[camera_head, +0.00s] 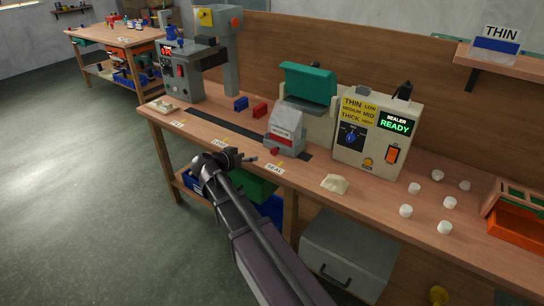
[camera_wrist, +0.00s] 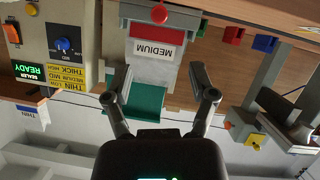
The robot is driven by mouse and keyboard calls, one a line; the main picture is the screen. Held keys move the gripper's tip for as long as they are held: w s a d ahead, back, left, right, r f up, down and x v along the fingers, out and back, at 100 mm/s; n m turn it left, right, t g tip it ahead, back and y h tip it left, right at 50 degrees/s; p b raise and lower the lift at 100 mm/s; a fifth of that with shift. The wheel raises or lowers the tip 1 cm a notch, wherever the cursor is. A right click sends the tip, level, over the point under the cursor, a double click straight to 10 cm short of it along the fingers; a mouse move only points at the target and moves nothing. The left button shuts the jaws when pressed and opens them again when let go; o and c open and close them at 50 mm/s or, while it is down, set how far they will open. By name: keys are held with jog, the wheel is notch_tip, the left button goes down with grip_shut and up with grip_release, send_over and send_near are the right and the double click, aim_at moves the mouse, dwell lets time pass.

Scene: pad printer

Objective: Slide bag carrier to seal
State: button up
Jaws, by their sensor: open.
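The bag carrier (camera_head: 283,133) is a grey block with a pale bag on it, standing on the dark track near its right end, behind the SEAL label (camera_head: 274,169). It has a red knob (camera_head: 274,151) at its front. In the wrist view, the bag (camera_wrist: 155,48) reads MEDIUM and the knob (camera_wrist: 159,13) shows at the top. The sealer's green head (camera_head: 309,83) is behind the carrier. My gripper (camera_head: 247,158) is open and empty, in front and to the left of the carrier. Its fingers (camera_wrist: 162,84) are spread apart in the wrist view.
The sealer box (camera_head: 372,135) reads READY and has a blue dial (camera_head: 351,135). A cream crumpled piece (camera_head: 335,184) and several white caps (camera_head: 444,227) lie to the right. The printer (camera_head: 180,75) stands left.

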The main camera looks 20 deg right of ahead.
aim_at(272, 152)
dwell(0.3)
jog(key=b+x, duration=0.4)
jog(key=x, duration=0.8)
jog(key=shift+f+b, duration=0.1)
jog(key=shift+b, duration=0.25)
jog(key=shift+x, duration=0.9)
jog(key=shift+s+d, duration=0.1)
grip_shut()
